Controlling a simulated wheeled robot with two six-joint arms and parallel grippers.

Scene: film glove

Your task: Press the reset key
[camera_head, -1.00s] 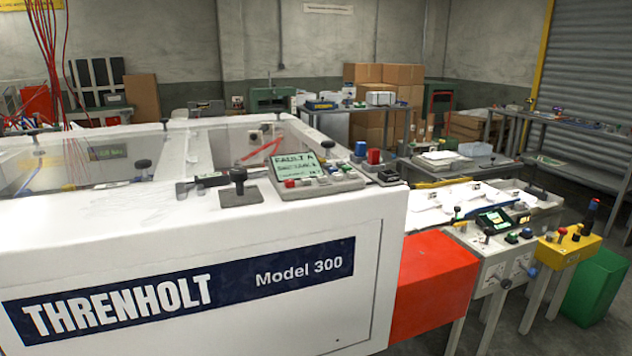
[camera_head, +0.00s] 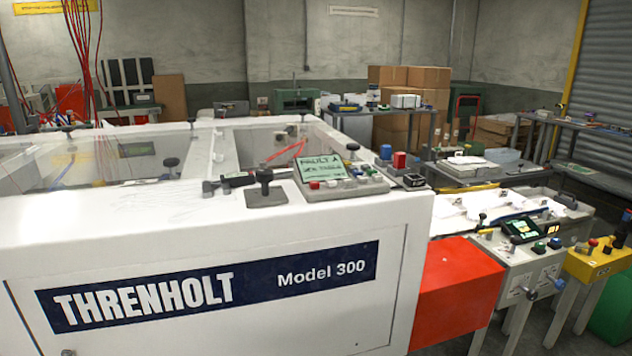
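A control panel (camera_head: 340,182) sits on top of the white machine (camera_head: 180,225), near its right end. Its tilted screen (camera_head: 322,170) is pale green and shows "FAULT" with a second line too small to read surely. I cannot read which one is the reset key. Neither of my grippers shows in the head view.
A black T-handle (camera_head: 264,181) stands left of the panel. A red box (camera_head: 455,290) juts from the machine's right side. Further right are a second station with a dark screen (camera_head: 521,229) and a yellow control box (camera_head: 600,262). Shelves and cartons (camera_head: 410,80) stand behind.

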